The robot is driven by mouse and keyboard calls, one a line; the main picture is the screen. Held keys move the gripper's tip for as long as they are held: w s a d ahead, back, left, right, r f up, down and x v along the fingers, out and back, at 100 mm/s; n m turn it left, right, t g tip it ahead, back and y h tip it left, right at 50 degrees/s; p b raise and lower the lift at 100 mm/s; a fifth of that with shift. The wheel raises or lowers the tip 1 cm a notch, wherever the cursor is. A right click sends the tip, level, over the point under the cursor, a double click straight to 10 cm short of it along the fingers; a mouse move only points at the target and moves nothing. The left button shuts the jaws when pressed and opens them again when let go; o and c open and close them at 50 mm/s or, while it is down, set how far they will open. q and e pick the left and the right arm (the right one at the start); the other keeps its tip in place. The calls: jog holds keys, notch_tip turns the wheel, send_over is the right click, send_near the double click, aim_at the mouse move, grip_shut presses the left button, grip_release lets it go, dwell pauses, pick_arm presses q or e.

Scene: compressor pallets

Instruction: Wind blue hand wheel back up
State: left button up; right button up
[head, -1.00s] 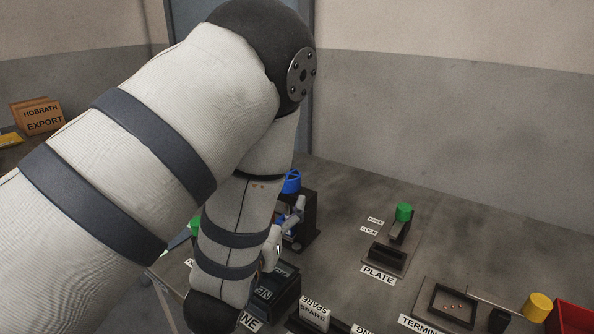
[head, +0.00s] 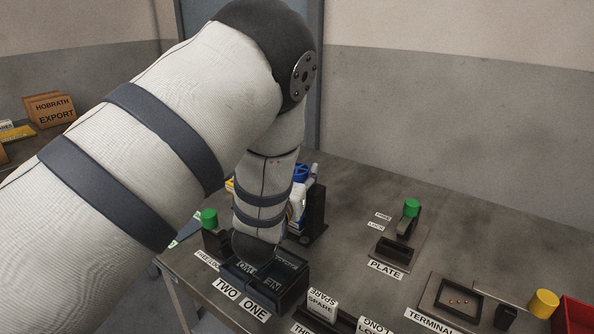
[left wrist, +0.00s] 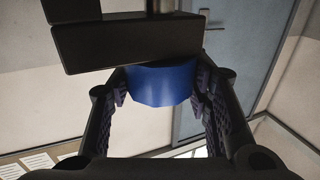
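The blue hand wheel (head: 301,172) is on a dark upright stand (head: 316,212) at the table's back left, partly hidden by my left arm in the head view. In the left wrist view the blue wheel (left wrist: 162,82) sits between the two fingertips of my left gripper (left wrist: 160,88). The finger pads appear to press on its left and right sides. A dark block and a post lie just beyond the wheel there. In the head view my left gripper is mostly hidden behind my forearm. My right gripper is in neither view.
A green-topped clamp (head: 209,219) stands left of my arm. Dark bins labelled TWO and ONE (head: 288,283) are in front. The PLATE fixture (head: 393,247), a yellow knob (head: 543,303) and a red bin (head: 575,318) are right. The back-right table is clear.

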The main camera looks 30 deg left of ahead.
pick_arm(q)
jog(key=shift+y, duration=0.3)
jog(key=n+g+y, duration=0.1)
jog(key=n+y, duration=0.1)
jog(key=n+g+y, duration=0.1)
jog(key=y, duration=0.1)
jog(key=shift+n+g+y, duration=0.3)
jog(key=shift+n+y, duration=0.1)
jog(key=n+g+y, duration=0.2)
jog(key=y, duration=0.1)
jog(key=shift+d+f+n+g+b, duration=0.1)
jog(key=shift+f+n+g+b, duration=0.05)
jog(key=shift+n+g+b, duration=0.2)
jog(key=shift+n+g+y, duration=0.45)
jog(key=shift+g+y, duration=0.05)
jog(key=shift+g, duration=0.15)
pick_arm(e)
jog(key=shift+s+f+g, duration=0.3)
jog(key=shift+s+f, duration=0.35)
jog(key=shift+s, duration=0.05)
pick_arm(q)
jog(key=o, duration=1.2)
